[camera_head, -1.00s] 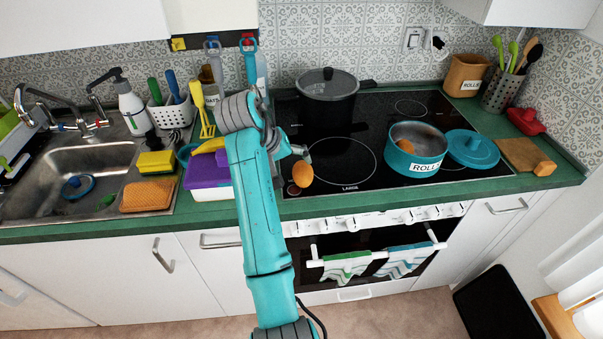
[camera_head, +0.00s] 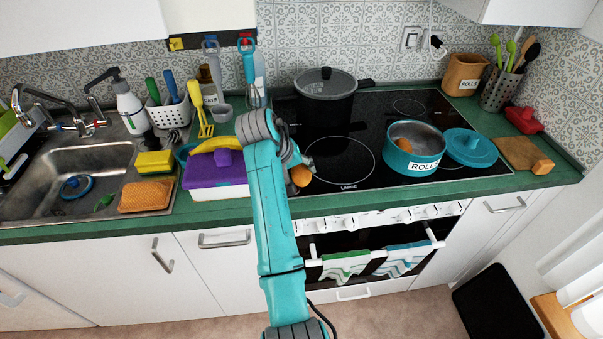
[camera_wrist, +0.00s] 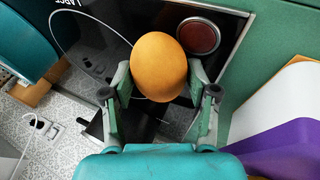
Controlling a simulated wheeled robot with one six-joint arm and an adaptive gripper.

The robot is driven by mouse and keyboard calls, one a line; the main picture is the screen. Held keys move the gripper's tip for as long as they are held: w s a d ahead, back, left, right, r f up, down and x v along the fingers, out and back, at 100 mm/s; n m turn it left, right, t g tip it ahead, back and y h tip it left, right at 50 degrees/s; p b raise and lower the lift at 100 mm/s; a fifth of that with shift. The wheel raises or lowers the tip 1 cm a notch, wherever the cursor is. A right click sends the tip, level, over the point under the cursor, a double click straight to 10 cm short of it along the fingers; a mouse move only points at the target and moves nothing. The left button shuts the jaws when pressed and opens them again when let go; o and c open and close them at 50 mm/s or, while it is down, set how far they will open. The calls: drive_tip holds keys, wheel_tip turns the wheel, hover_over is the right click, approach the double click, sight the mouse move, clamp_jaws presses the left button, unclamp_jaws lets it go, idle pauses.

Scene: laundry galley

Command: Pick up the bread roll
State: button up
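The bread roll (camera_head: 300,177) is an orange-brown oval at the front left edge of the black cooktop. My gripper (camera_head: 297,163) is at the roll and hides part of it in the head view. In the wrist view the roll (camera_wrist: 158,67) sits between the two spread fingers of my gripper (camera_wrist: 160,85), one on each side. The fingertips are very close to its sides; I cannot tell if they touch. A second roll (camera_head: 404,145) lies in the blue pot (camera_head: 416,164) labelled ROLLS.
A white container with a purple top (camera_head: 214,170) stands just left of my gripper. A black lidded pot (camera_head: 327,98) is behind it. The blue lid (camera_head: 471,146) lies right of the blue pot. The cooktop (camera_head: 375,177) is clear between the roll and the blue pot.

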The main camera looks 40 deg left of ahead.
sight(299, 168)
drive_tip(key=c, duration=0.5)
drive_tip(key=shift+r, duration=0.1)
drive_tip(key=shift+c, duration=0.2)
wheel_tip(299, 168, up, 10)
drive_tip(key=shift+f, duration=0.1)
